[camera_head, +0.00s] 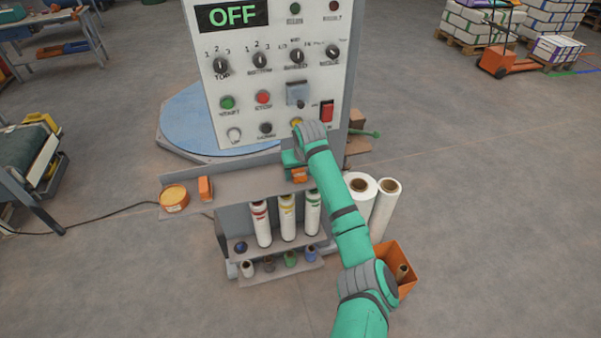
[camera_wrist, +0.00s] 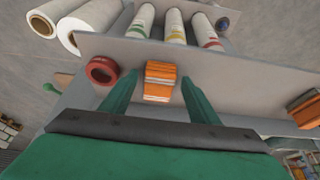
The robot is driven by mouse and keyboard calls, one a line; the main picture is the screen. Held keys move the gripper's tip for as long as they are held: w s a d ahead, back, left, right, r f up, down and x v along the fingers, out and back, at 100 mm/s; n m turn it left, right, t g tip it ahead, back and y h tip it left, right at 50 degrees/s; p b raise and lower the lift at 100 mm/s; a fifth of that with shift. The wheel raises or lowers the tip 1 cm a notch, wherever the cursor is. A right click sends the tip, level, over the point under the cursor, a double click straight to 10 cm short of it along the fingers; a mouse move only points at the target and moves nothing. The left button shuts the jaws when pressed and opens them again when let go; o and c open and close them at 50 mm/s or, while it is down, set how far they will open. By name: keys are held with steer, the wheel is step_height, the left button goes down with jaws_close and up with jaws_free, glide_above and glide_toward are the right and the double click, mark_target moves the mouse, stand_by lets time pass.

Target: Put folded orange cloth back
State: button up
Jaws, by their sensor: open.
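A folded orange cloth (camera_wrist: 160,81) with a pale band lies on the grey shelf of the machine. In the wrist view it sits between the two green fingers of my gripper (camera_wrist: 158,92), which is open, with a gap on each side. In the head view the cloth (camera_head: 300,175) shows just below my gripper (camera_head: 294,162), partly hidden by it and my arm. A second orange folded-looking item (camera_head: 205,188) stands at the left end of the same shelf. It also shows at the right edge of the wrist view (camera_wrist: 305,110).
A red ring-shaped roll (camera_wrist: 102,70) lies close beside one finger. A round orange tin (camera_head: 173,197) stands at the shelf's left end. Several white tubes (camera_head: 286,216) stand below. The control panel (camera_head: 265,75) rises behind. White film rolls (camera_head: 384,208) and an orange bin (camera_head: 405,262) are at right.

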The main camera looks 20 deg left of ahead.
steer(key=shift+r, duration=0.15)
steer(key=v, duration=1.1)
steer(key=shift+r, duration=0.35)
steer(key=shift+s, duration=0.15)
